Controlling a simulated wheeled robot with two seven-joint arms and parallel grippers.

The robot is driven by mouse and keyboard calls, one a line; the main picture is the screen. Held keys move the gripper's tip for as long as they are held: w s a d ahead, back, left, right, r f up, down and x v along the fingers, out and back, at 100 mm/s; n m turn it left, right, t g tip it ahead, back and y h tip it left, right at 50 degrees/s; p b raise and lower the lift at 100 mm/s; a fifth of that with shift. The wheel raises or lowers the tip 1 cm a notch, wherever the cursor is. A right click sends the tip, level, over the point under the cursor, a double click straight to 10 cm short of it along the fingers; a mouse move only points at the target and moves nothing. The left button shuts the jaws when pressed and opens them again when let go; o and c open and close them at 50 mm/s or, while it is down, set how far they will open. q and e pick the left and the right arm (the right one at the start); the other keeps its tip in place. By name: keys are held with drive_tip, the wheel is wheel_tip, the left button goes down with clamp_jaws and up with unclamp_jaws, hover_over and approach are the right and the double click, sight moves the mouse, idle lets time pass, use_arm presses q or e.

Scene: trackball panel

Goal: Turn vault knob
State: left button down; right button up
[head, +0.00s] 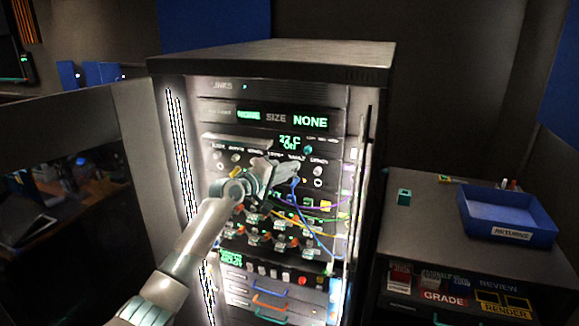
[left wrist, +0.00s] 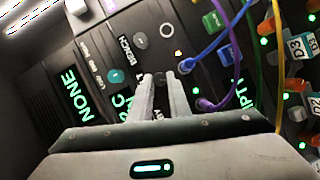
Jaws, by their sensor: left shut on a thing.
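The vault knob (left wrist: 159,78) is a small dark knob on the rack's panel, mostly hidden between my fingers in the left wrist view. The "VAULT" label (head: 296,158) shows just above my fingertips in the head view. My left gripper (head: 294,171) reaches the panel from the left. It also shows in the left wrist view (left wrist: 159,84), its two fingers closed around the knob. The knob's pointer and turn angle are hidden. A green display (head: 289,143) above reads about "27 C" and "Off". My right gripper is not in view.
Blue, purple and yellow cables (head: 325,204) hang just right of and below my gripper. A teal knob (left wrist: 116,76) and a dark knob (left wrist: 140,41) sit close by.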

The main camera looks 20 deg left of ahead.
use_arm(q)
drive_tip(key=m+y+p, duration=0.1)
drive_tip(key=m+p, duration=0.1)
drive_tip(key=m+g+y+p, duration=0.1)
drive_tip(key=m+p, duration=0.2)
drive_tip(key=shift+d+r, duration=0.2)
drive_tip(key=shift+r, duration=0.2)
drive_tip(key=shift+d+m+g+y+p, duration=0.1)
drive_tip(key=shift+m+g+y+p, duration=0.2)
drive_tip(key=shift+m+y+p, duration=0.5)
drive_tip(key=shift+d+f+m+y+p, duration=0.1)
drive_tip(key=shift+m+y+p, duration=0.35)
drive_tip(key=shift+m, duration=0.45)
drive_tip(key=c, duration=1.9)
unclamp_jaws()
drive_tip(key=shift+c, duration=0.2)
drive_tip(key=shift+s, duration=0.15)
